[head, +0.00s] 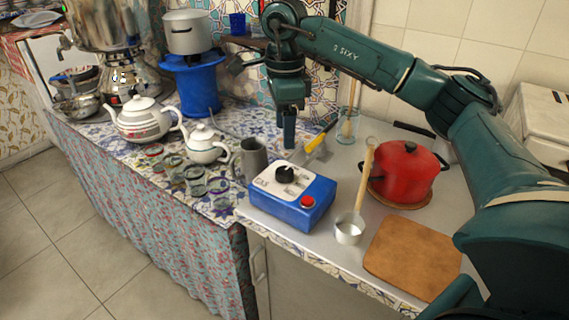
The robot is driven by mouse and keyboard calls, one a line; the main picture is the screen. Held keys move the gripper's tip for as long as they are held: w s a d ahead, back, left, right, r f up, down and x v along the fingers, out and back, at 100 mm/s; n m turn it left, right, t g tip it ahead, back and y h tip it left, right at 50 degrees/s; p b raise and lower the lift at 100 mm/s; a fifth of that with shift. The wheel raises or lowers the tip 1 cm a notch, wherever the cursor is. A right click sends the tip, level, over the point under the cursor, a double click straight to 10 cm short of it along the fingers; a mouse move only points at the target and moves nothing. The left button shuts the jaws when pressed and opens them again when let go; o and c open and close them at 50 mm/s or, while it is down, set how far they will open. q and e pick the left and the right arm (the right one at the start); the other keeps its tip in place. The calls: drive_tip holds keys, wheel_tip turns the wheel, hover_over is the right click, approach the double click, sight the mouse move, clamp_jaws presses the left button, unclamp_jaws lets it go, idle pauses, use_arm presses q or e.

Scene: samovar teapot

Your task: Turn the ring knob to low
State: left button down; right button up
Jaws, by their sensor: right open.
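A blue control box (302,212) with a pale top panel sits on the counter at the centre. A black round knob (285,174) stands on its top, and a red button (307,202) is at its near right corner. The knob's setting marks are too small to read. My right gripper (289,143) points down just above and behind the knob, apart from it. It is open and holds nothing that I can see. My left gripper is not in view.
A grey mug (250,160) stands left of the box. A ladle (349,230), a red pot (406,172) and a wooden board (412,257) are to the right. Teapots (143,119), several glasses and a samovar (105,50) fill the left. A yellow-handled tool (319,138) lies behind.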

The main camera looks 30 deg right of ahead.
sight(285, 170)
wheel_tip(285, 170, down, 10)
drive_tip(key=shift+f, duration=0.1)
idle(0.4)
drive_tip(key=c, duration=1)
drive_tip(key=shift+m, duration=0.5)
drive_tip(key=m, duration=0.3)
drive_tip(key=shift+m, duration=2.4)
